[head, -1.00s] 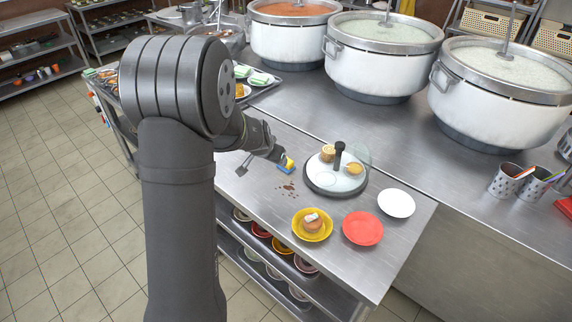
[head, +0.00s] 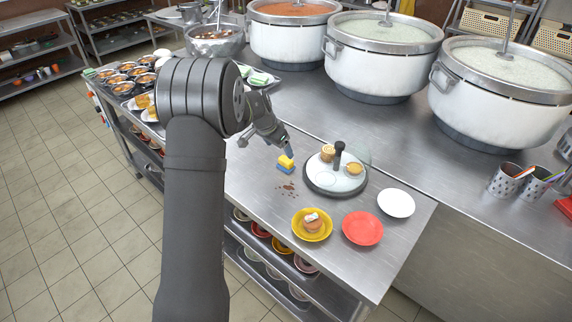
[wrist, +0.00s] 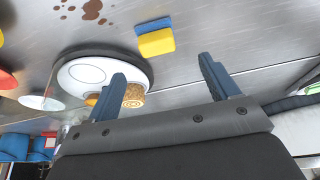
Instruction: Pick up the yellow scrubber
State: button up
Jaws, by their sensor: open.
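The yellow scrubber (head: 286,161) is a small block with a yellow part and a blue part, resting on the steel table (head: 250,185). It also shows in the wrist view (wrist: 156,40), lying flat beyond my fingers. My gripper (head: 283,147) is open and empty, just behind and above the scrubber in the head view. In the wrist view its two blue fingertips (wrist: 160,72) are spread apart, and the scrubber appears above and between them, not held.
A round board (head: 320,187) with a black-handled item and small baked goods stands right of the scrubber. Brown spots (head: 287,187) mark the table. A yellow plate (head: 325,230) with food, a red plate (head: 362,229) and a white plate (head: 396,204) sit nearer. Large pots (head: 385,75) stand behind.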

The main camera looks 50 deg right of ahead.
aim_at(286, 159)
jog(key=x, duration=0.8)
jog(key=shift+s+d+f, duration=0.2)
jog(key=shift+s+f, duration=0.05)
jog(key=shift+f, duration=0.1)
jog(key=c, duration=1.1)
